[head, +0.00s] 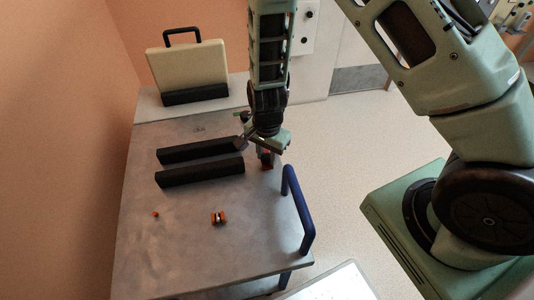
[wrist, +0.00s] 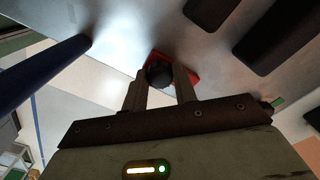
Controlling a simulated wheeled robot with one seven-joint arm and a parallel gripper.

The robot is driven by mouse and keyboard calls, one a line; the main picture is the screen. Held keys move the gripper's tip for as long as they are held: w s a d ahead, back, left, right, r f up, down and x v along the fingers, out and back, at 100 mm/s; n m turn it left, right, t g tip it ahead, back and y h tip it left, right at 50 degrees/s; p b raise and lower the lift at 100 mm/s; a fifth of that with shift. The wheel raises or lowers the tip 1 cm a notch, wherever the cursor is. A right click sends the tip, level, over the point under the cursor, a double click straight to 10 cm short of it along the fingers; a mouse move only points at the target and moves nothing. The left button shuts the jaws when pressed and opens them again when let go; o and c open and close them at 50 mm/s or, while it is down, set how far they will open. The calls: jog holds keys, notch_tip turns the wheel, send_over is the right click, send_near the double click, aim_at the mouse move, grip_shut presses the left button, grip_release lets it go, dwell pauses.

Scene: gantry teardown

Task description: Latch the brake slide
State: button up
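The brake slide appears to be the small red part (head: 267,161) at the right edge of the grey table, with a dark round knob (wrist: 160,74) on a red base (wrist: 189,76). My gripper (head: 262,148) reaches down over it from above. In the wrist view, my two fingertips (wrist: 160,80) stand on either side of the knob, and little or no gap shows between them and it. I cannot tell whether they grip it. In the head view, the gripper hides much of the red part. The latch state cannot be made out.
Two long black bars (head: 200,172) lie left of the gripper on the grey table (head: 180,255). A blue handle (head: 304,222) rises at the table's right edge. A small orange-and-black part (head: 219,218) and an orange dot (head: 155,214) lie in front. A cream case (head: 188,70) stands behind.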

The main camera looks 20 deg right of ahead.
grip_shut()
jog(key=shift+w+d+p, duration=0.2)
jog(key=shift+w+p, duration=0.1)
jog(key=shift+w, duration=0.8)
jog(key=shift+w+d+p, duration=0.2)
jog(key=shift+w+p, duration=0.1)
jog(key=shift+w, duration=0.8)
jog(key=o, duration=0.8)
grip_release()
jog(key=shift+w, duration=0.1)
notch_tip(320, 180, up, 17)
jog(key=p, duration=0.1)
jog(key=shift+r+p, duration=0.2)
jog(key=shift+p, duration=0.1)
